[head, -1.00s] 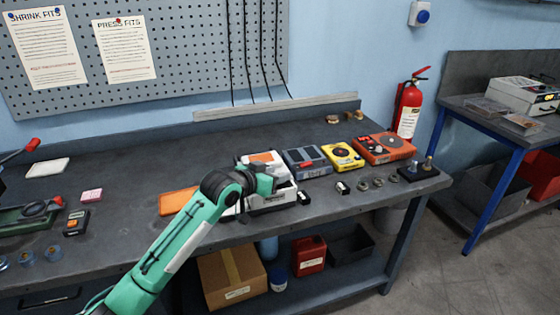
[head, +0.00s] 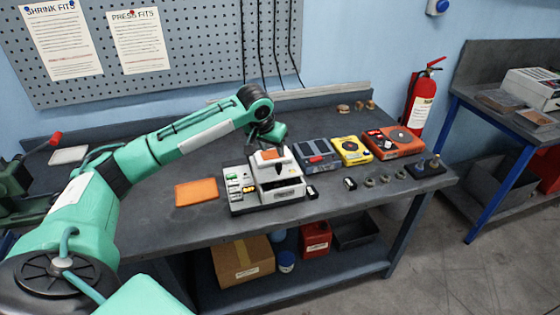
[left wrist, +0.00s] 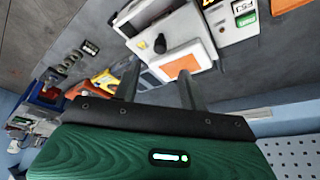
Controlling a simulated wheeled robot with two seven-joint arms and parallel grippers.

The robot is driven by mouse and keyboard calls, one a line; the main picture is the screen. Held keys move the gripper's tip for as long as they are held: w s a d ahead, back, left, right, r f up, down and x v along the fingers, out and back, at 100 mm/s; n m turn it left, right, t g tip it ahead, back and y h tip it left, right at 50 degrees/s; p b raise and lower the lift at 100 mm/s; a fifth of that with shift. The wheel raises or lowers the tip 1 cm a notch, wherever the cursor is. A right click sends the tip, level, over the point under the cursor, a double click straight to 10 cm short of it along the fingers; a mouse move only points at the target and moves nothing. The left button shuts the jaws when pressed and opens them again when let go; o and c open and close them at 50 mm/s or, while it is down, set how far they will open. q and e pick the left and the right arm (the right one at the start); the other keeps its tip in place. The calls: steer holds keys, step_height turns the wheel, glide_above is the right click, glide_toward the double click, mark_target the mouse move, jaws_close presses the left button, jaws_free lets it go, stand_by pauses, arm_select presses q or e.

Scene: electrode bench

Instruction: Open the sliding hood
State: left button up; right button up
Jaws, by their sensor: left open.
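A white bench machine (head: 262,206) stands near the front edge of the bench. Its white hood (head: 282,189) has an orange panel on top and covers the right part; the left part shows small green and white modules (head: 237,184). In the left wrist view the hood (left wrist: 172,48) and its orange panel (left wrist: 181,66) lie just beyond the fingertips, with a dark knob (left wrist: 160,43) beside them. My left gripper (head: 273,147) is over the back of the hood, its two fingers (left wrist: 158,85) apart and empty. Contact with the hood cannot be told. My right gripper is not seen.
An orange pad (head: 197,192) lies left of the machine. A grey-blue box (head: 317,153), a yellow device (head: 351,150) and an orange device (head: 394,142) stand to its right. Small rings (head: 385,178) lie in front of them. The pegboard (head: 200,50) rises behind the bench.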

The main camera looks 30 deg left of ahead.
mark_target(278, 165)
arm_select(q)
steer(key=p+x, duration=0.2)
steer(key=x, duration=0.7)
steer(key=shift+w+f, duration=0.15)
steer(key=shift+f, duration=0.2)
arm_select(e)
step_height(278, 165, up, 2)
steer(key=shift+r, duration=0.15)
arm_select(q)
steer(key=shift+c, duration=0.4)
